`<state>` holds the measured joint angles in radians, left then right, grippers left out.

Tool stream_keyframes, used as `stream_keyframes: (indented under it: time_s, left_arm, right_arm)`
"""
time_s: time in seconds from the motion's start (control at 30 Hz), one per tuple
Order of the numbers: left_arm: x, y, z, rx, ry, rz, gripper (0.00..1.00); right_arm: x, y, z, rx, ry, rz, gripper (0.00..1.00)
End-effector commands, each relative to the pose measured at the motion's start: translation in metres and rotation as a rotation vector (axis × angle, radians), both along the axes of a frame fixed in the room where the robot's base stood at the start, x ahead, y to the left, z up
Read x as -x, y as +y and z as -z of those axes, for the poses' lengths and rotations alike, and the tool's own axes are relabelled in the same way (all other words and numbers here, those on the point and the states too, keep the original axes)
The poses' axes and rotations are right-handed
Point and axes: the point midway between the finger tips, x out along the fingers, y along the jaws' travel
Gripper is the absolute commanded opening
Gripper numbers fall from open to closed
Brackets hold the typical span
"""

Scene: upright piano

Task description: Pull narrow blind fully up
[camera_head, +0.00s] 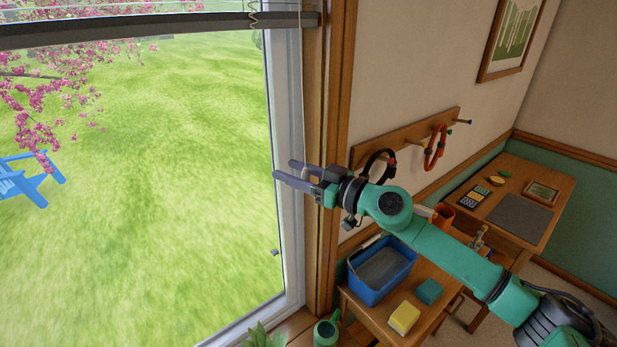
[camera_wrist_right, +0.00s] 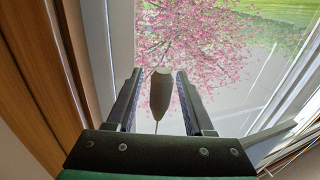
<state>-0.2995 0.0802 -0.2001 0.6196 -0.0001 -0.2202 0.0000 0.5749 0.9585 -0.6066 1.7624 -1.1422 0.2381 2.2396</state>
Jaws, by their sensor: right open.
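The blind's dark bottom rail (camera_head: 150,29) crosses the top of the window in the head view, with the outdoors showing below it. A thin pull cord (camera_head: 299,60) hangs down beside the right window frame. My right gripper (camera_head: 283,169) is at the cord's lower part, in front of the frame. In the right wrist view, the cord's grey-brown tapered pull (camera_wrist_right: 160,93) sits between the two open fingers (camera_wrist_right: 160,76), with a visible gap on each side. My left gripper is not in view.
A wall rail (camera_head: 405,140) with pegs and hanging rings is behind my right arm. The wooden window trim (camera_head: 335,110) is close to the gripper.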

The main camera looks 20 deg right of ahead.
Motion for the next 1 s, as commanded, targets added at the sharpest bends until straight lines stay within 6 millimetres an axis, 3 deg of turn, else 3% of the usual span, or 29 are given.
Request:
stream_keyframes:
  time_s: [0.03,0.07,0.17,0.2,0.4,0.8,1.0]
  left_arm:
    - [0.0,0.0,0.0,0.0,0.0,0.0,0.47]
    - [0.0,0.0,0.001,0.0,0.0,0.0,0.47]
    - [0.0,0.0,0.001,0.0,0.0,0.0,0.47]
    - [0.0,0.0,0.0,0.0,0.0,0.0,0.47]
    - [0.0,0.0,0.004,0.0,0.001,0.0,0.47]
    - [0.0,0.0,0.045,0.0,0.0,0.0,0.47]
    - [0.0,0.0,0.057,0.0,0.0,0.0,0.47]
  right_arm:
    - [0.0,0.0,0.0,0.0,0.0,0.0,0.53]
    - [0.0,0.0,0.0,0.0,0.0,0.0,0.45]
    - [0.0,0.0,0.0,0.0,0.0,0.0,0.07]
    - [0.0,0.0,0.0,0.0,0.0,0.0,0.0]
    - [0.0,0.0,0.005,-0.001,0.001,0.0,0.0]
    - [0.001,0.0,0.073,-0.001,0.006,-0.001,0.0]
    - [0.001,0.0,0.093,0.001,0.003,-0.001,0.0]
